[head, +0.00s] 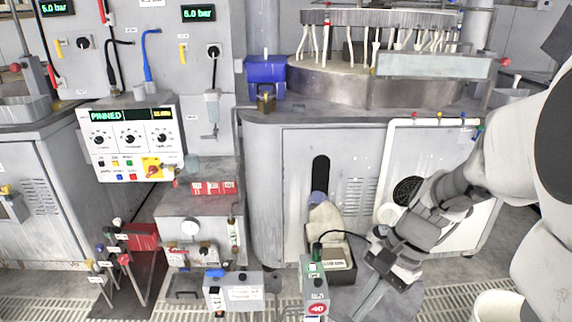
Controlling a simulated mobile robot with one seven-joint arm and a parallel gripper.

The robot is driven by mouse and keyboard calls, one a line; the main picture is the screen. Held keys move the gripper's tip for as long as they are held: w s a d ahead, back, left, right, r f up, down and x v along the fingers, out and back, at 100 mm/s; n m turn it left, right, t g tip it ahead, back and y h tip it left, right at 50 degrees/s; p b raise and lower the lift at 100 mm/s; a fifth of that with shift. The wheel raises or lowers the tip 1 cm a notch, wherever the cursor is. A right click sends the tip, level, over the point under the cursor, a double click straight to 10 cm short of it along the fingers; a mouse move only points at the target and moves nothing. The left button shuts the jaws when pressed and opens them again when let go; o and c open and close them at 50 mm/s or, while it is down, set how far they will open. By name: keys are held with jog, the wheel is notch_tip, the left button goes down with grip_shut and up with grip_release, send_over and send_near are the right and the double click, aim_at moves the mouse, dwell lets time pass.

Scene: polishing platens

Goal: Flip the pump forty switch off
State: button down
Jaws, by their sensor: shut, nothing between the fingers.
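A narrow grey-green box (314,285) stands at the bottom centre, with a red badge near its lower end that seems to read 40. A dark cable rises from its top. I cannot make out a switch lever or its position. My gripper (370,298) comes in from the right and points down and left. Its fingers are shut and empty, to the right of this box and apart from it in the picture.
A black-rimmed tray (341,272) with a pale cloth lies just behind the box. A grey labelled box (234,293) stands to the left. A white control panel (128,140) with knobs is further left. A white bucket (497,306) is at lower right.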

aim_at(317, 284)
jog(key=w+d+f+m+t+y, duration=0.2)
jog(key=f+m+t, duration=0.4)
jog(key=f+m, duration=0.3)
jog(key=w+d+f+m+t+y, duration=0.2)
jog(key=f+m+t, duration=0.4)
jog(key=f+m, duration=0.4)
jog(key=w+d+f+m+t+y+b, duration=0.1)
jog(key=w+f+m+t, duration=0.5)
jog(key=m, duration=0.9)
notch_tip(317, 284, down, 4)
jog(key=d+y, duration=0.1)
jog(key=d, duration=0.1)
jog(key=shift+d+t+y, duration=0.3)
jog(key=shift+w+r, duration=0.15)
jog(key=b+x, duration=0.2)
jog(key=x, duration=1.2)
jog(key=shift+r, duration=0.15)
